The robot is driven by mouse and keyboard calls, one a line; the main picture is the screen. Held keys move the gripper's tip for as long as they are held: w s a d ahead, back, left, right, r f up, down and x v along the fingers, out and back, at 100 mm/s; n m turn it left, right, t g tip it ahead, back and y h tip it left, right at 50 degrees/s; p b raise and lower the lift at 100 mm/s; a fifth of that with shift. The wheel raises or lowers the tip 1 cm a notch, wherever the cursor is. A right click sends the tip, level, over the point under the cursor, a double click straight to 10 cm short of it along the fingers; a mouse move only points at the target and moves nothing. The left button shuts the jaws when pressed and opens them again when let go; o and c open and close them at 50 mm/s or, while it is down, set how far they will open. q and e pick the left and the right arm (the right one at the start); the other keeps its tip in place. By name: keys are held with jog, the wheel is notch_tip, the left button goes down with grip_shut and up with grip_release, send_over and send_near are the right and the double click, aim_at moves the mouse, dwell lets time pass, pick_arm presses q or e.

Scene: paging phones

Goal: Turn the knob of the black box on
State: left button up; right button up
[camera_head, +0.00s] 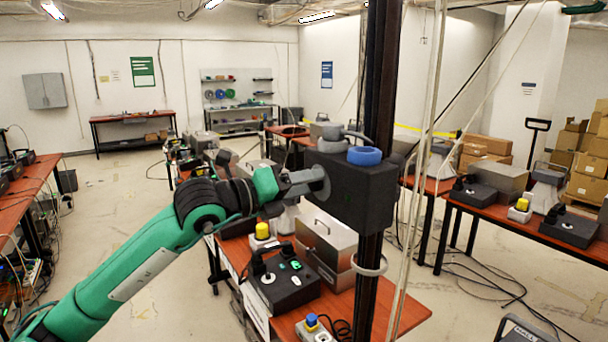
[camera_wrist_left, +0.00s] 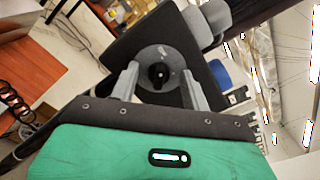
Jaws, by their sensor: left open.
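My left gripper (camera_head: 318,180) is at the box's left face in the head view. Its two grey fingers (camera_wrist_left: 159,86) are open, one on each side of the knob. I cannot tell whether they touch it. The knob is hidden in the head view. My right gripper is in neither view.
Below the box, a red-brown table (camera_head: 395,318) holds a black control box (camera_head: 283,285), a silver case (camera_head: 325,245) and a yellow-topped button box (camera_head: 262,232). Pale cables (camera_head: 415,150) hang right of the post. Another equipment table (camera_head: 560,246) stands at right.

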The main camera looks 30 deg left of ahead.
pick_arm(q)
jog(key=shift+w, duration=0.1)
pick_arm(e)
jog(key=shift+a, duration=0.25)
pick_arm(q)
jog(key=shift+c, duration=0.2)
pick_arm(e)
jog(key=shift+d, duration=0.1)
